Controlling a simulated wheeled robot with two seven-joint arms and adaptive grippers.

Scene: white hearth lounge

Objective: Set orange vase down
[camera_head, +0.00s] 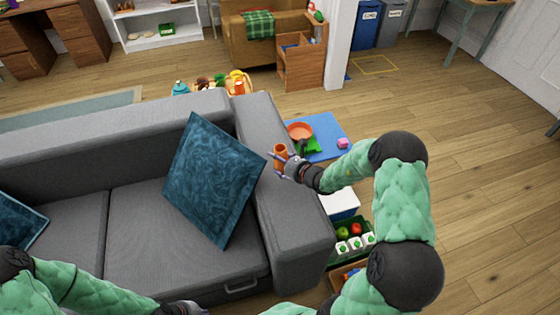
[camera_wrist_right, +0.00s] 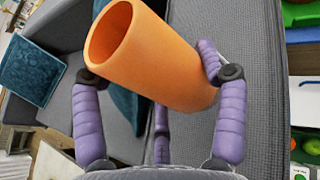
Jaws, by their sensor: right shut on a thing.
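The orange vase (camera_head: 281,151) is an open tube held by my right gripper (camera_head: 287,163) over the right armrest of the grey sofa (camera_head: 270,122). In the right wrist view the vase (camera_wrist_right: 155,55) sits tilted between the purple fingers of my right gripper (camera_wrist_right: 160,85), its open mouth toward the upper left. The armrest (camera_wrist_right: 245,45) shows behind it. I cannot tell whether the vase touches the armrest. My left gripper (camera_head: 188,308) is at the bottom edge of the head view, mostly cut off, so its fingers do not show clearly.
A teal cushion (camera_head: 212,178) leans on the sofa beside the armrest. Right of the sofa are a blue mat (camera_head: 325,150) with an orange pan (camera_head: 300,131), a white box (camera_head: 342,203) and a green crate (camera_head: 338,262) with fruit and cartons. Wooden floor (camera_head: 480,170) is clear at right.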

